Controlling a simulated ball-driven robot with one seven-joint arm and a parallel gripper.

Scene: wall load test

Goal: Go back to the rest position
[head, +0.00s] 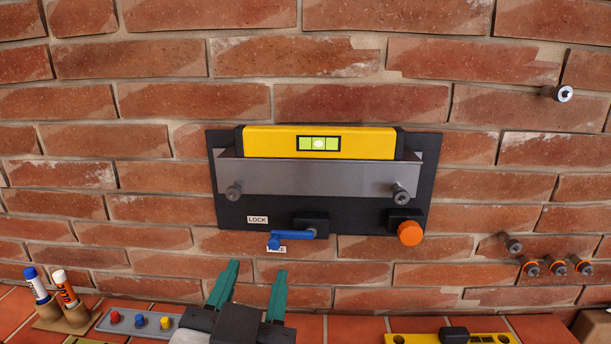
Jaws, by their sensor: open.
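My gripper (251,291) shows at the bottom middle of the head view, with two green fingers spread apart and nothing between them. It is below the dark wall panel (232,200) and apart from it. The panel carries a grey metal tray (318,178) with a yellow spirit level (272,142) in it. A blue lever (290,238) sits low on the panel, under a LOCK label (257,219). An orange knob (410,233) sits at the panel's lower right. The lower part of my gripper is cut off by the frame edge.
A tiled ledge (306,328) runs along the bottom. On it are two markers (50,288), a grey strip with coloured buttons (138,321) and a yellow tool (480,338). Several bolts (533,267) stick out at the lower right, and another bolt (564,94) at the upper right.

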